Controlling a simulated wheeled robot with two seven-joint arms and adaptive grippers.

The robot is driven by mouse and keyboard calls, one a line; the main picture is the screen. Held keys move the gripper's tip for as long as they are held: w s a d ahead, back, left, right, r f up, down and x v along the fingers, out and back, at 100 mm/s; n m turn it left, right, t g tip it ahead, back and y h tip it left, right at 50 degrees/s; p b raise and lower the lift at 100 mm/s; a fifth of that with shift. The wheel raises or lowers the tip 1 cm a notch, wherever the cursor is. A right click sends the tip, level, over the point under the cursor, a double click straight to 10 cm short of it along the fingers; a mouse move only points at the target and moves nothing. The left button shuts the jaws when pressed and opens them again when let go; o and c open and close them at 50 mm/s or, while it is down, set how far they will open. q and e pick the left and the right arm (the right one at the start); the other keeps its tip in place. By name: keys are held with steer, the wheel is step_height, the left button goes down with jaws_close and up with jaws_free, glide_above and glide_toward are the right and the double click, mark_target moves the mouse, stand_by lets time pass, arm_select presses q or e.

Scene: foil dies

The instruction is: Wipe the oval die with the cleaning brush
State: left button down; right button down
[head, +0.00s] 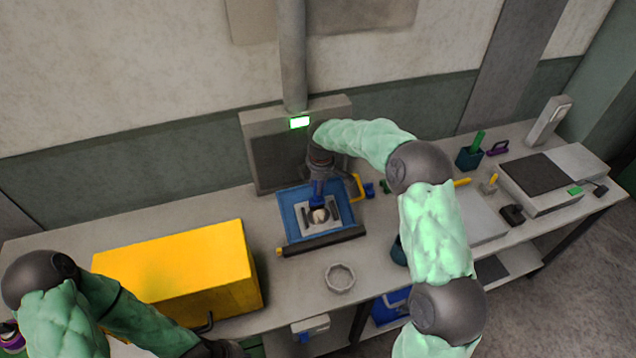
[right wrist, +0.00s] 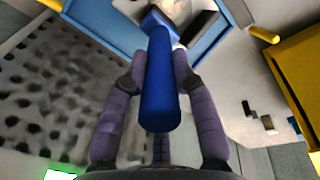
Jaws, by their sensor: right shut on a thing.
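My right gripper (head: 319,186) is over the blue press tray and points down. In the right wrist view its two fingers (right wrist: 160,85) are shut on the blue handle of the cleaning brush (right wrist: 162,105). The brush's far end reaches a pale rounded piece (right wrist: 178,10), which appears to be the oval die. In the head view this piece (head: 319,216) sits on a grey plate in the blue tray (head: 287,212). I cannot tell whether the bristles touch it. My left arm reaches the bottom edge at left; its fingers are out of view.
A grey perforated housing (head: 268,160) with a lit green display (head: 299,123) stands behind the tray. A dark bar (head: 322,241) lies along its front. A yellow box (head: 175,265) stands left, a round dish (head: 340,278) in front. A yellow handle (head: 358,187) is close at right.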

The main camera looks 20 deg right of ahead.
steer(key=s+f+b, duration=0.2)
steer(key=s+f, duration=0.1)
steer(key=s, duration=0.3)
steer(key=shift+a+f, duration=0.15)
steer(key=shift+a, duration=0.05)
stand_by(0.4)
step_height(320, 180, up, 6)
steer(key=s+p, duration=0.2)
steer(key=p, duration=0.1)
steer(key=shift+s+f, duration=0.25)
steer(key=shift+s, duration=0.15)
steer(key=shift+a, duration=0.1)
steer(key=r, duration=0.1)
steer(key=s+r+p, duration=0.1)
steer(key=shift+s+r+p, duration=0.2)
steer(key=shift+r+p, duration=0.1)
stand_by(0.4)
stand_by(0.4)
